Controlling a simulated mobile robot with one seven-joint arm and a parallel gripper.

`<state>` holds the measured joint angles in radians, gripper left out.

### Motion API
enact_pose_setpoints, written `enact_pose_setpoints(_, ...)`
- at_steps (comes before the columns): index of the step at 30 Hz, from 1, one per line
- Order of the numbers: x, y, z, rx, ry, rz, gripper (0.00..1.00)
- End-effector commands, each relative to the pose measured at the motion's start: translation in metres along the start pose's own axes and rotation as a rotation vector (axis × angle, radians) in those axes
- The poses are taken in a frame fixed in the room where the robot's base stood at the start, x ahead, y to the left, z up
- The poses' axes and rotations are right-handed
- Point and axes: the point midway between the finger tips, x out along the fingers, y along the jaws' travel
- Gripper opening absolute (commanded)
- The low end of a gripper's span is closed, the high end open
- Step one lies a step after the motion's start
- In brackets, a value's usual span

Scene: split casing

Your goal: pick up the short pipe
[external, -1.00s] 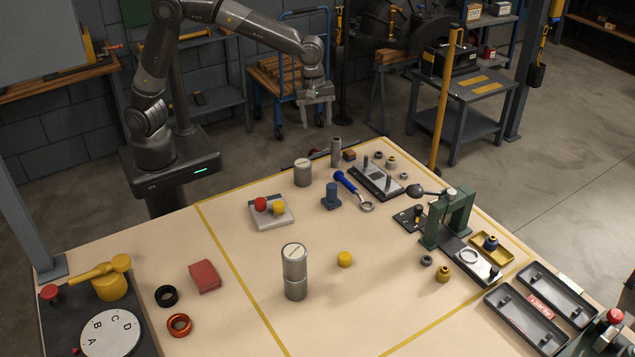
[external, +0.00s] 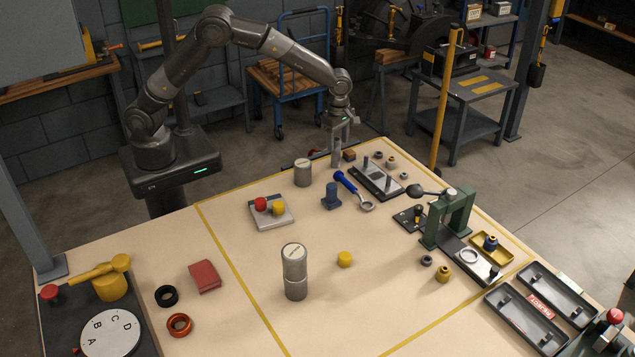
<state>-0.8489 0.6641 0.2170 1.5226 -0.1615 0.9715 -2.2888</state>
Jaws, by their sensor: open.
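The short pipe, a narrow grey upright tube (external: 336,159), stands near the far edge of the table in the external view. My gripper (external: 339,142) points down at the pipe's top. Its jaws are open, and the fingers overlap the upper end of the pipe in the picture. I cannot tell whether they touch it or straddle it. The pipe's top is partly hidden by the gripper.
A grey cylinder with a pale top (external: 303,173) stands just left of the pipe. A small brown block (external: 349,155) is close on its right. A blue-handled ring tool (external: 353,189) and a dark plate with pegs (external: 377,181) lie nearer the camera.

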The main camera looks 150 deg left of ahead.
Motion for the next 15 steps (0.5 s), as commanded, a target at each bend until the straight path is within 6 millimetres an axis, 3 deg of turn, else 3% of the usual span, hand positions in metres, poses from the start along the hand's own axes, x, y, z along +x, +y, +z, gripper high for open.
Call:
enact_pose_setpoints(7,0.037,-0.006,-0.003,-0.001,0.003,-0.003,0.55)
enact_pose_setpoints(15,0.045,-0.006,-0.003,0.001,0.0,0.0,0.55)
